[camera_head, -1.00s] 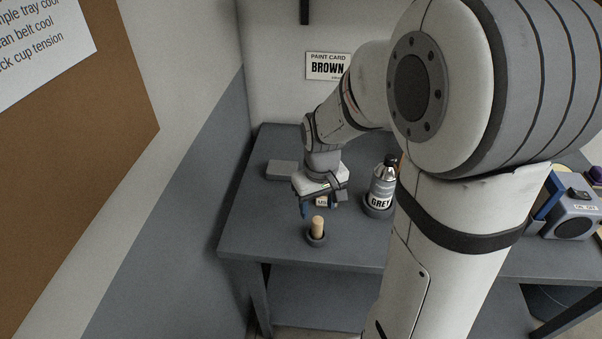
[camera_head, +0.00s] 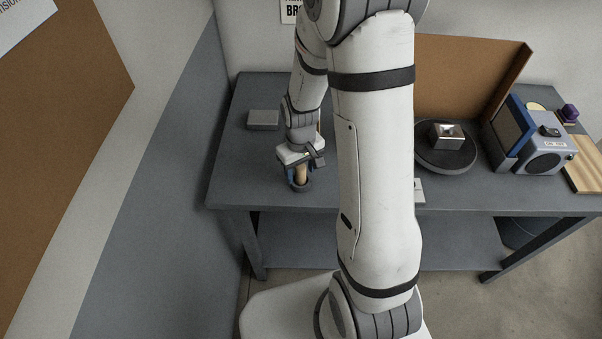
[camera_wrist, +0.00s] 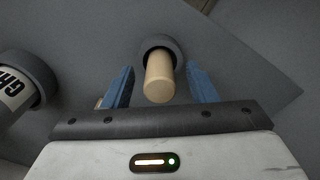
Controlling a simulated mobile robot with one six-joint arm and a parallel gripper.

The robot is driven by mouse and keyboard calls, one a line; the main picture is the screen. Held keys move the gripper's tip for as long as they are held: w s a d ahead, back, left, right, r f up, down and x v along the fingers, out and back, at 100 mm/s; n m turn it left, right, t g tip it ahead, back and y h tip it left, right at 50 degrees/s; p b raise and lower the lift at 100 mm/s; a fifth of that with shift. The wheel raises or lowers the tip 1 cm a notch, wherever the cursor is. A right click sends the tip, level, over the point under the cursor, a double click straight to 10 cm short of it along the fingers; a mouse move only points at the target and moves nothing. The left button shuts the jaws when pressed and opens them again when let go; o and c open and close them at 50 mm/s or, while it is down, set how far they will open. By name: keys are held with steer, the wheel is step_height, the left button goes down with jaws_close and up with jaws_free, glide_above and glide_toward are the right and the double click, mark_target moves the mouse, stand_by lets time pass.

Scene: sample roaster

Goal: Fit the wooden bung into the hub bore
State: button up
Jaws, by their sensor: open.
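The wooden bung (camera_head: 301,174) stands upright in a dark round cup (camera_head: 302,187) near the front left of the bench. In the wrist view the bung (camera_wrist: 160,82) rises from the cup (camera_wrist: 153,43) toward the camera. My gripper (camera_head: 299,178) is open, with its blue fingers on either side of the bung. In the wrist view a gap shows between the bung and each finger of my gripper (camera_wrist: 160,80). A metal block with a dark square opening (camera_head: 446,136) sits on a round dark disc (camera_head: 437,158); I cannot tell whether this is the hub bore.
A labelled bottle in a grey ring (camera_wrist: 43,78) stands to the left in the wrist view. A grey block (camera_head: 263,119) lies at the back left. A brown panel (camera_head: 460,75) stands behind the disc, and a blue-grey machine (camera_head: 540,143) is to its right.

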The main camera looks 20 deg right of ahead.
steer(key=shift+c, duration=0.5)
steer(key=c, duration=1)
steer(key=shift+o, duration=0.2)
